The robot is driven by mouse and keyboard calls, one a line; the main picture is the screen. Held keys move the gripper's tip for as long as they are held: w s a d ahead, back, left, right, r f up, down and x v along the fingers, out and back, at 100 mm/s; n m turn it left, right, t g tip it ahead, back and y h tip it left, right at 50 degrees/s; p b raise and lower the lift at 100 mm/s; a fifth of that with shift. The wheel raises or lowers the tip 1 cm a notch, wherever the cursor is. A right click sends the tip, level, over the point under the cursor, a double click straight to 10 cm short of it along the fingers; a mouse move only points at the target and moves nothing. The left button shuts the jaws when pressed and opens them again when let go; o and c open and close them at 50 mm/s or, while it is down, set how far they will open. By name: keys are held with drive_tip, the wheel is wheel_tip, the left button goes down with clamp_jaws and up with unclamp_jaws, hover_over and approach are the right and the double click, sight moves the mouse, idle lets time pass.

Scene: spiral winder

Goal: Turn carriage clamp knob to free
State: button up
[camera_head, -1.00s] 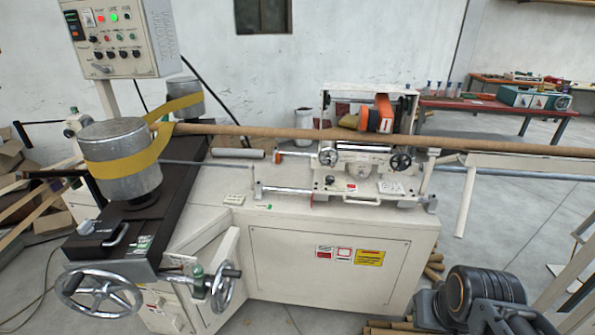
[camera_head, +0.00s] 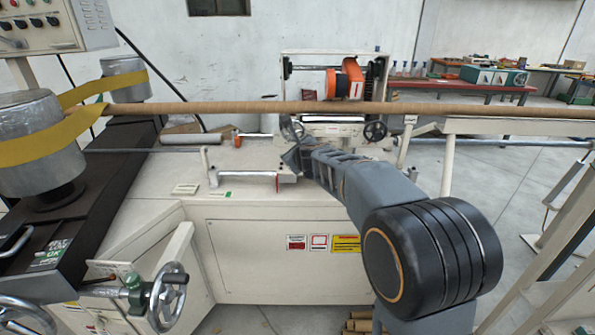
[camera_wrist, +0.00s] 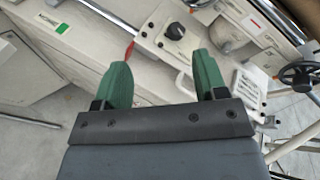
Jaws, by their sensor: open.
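The winder's carriage (camera_head: 335,142) sits on the bed beneath the long brown tube, partly hidden by my arm in the head view. In the wrist view a black knob (camera_wrist: 175,31) stands on the carriage's pale front plate (camera_wrist: 158,48); it looks like the clamp knob, but its setting is too small to read. My gripper (camera_wrist: 161,60) has two green fingers spread wide with nothing between them. The knob shows beyond the fingertips, between the two fingers and apart from them. In the head view the fingers cannot be made out clearly.
The brown tube (camera_head: 250,108) runs across above the bed. Handwheels (camera_head: 375,131) flank the carriage; one also shows in the wrist view (camera_wrist: 298,73). A metal rod (camera_wrist: 92,12) and a red lever tip (camera_wrist: 130,50) lie left of the plate.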

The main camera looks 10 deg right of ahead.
drive_tip(key=w+d+f+m+h+p, duration=0.1)
drive_tip(key=w+f+m, duration=0.2)
drive_tip(key=w, duration=0.2)
drive_tip(key=w+d+f+m+h+p, duration=0.1)
drive_tip(key=w+f+m, duration=0.2)
drive_tip(key=w+f, duration=0.1)
drive_tip(key=w+d+f+m+h+p, duration=0.1)
drive_tip(key=w+f+m, duration=0.1)
drive_tip(key=w, duration=0.5)
drive_tip(key=shift+d+f+m, duration=0.4)
drive_tip(key=shift+f, duration=0.25)
drive_tip(key=shift+p+x, duration=0.7)
drive_tip(key=shift+x, duration=0.35)
drive_tip(key=shift+s+f, duration=0.1)
drive_tip(key=shift+f, duration=0.15)
drive_tip(key=shift+c, duration=0.3)
